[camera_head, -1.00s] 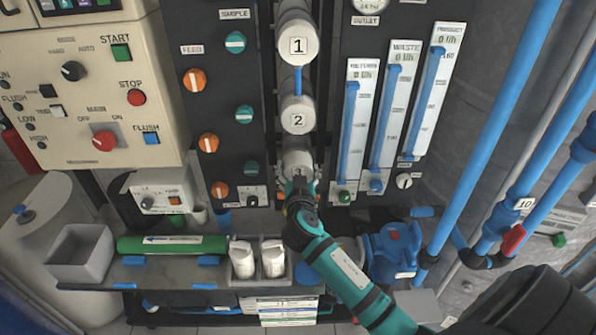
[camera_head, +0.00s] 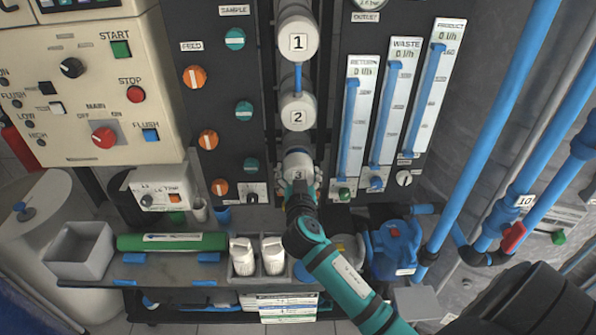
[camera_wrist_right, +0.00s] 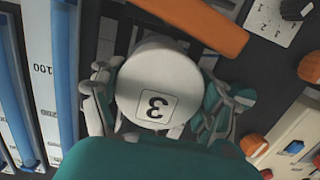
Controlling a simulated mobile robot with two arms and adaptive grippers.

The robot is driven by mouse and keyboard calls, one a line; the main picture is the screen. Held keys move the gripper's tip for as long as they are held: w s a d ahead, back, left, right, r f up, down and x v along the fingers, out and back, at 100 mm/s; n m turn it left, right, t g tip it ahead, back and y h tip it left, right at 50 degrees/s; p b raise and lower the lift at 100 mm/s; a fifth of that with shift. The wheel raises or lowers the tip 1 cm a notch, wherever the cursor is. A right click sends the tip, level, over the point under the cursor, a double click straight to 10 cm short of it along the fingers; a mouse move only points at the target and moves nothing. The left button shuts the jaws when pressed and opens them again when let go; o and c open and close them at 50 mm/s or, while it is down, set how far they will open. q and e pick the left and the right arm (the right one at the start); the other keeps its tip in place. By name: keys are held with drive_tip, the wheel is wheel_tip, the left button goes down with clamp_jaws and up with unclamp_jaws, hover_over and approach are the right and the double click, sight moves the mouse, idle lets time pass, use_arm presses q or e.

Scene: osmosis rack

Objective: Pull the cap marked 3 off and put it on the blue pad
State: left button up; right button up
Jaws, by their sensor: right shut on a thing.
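The white round cap marked 3 (camera_head: 297,168) is at the lower end of the column of caps in the head view, below the caps marked 1 and 2. In the right wrist view the cap (camera_wrist_right: 157,85) fills the middle, its number upside down. My right gripper (camera_head: 299,188) is shut on the cap, with a finger (camera_wrist_right: 97,100) on each side of it. I cannot tell whether the cap is still seated on its tube. My left gripper is not in view. I cannot make out the blue pad for certain; several small blue patches lie on the bench.
Cap 1 (camera_head: 297,42) and cap 2 (camera_head: 298,112) are above. Flow meters (camera_head: 358,125) stand right, valve knobs (camera_head: 208,140) left. On the bench are a grey bin (camera_head: 82,250), a green cylinder (camera_head: 172,242), white bottles (camera_head: 242,258) and a blue pump (camera_head: 393,245).

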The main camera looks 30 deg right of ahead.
drive_tip(key=shift+v, duration=1.15)
drive_tip(key=shift+f, duration=0.15)
drive_tip(key=f+b+v, duration=0.1)
drive_tip(key=v, duration=0.6)
drive_tip(key=shift+b, duration=0.3)
drive_tip(key=shift+a, duration=0.1)
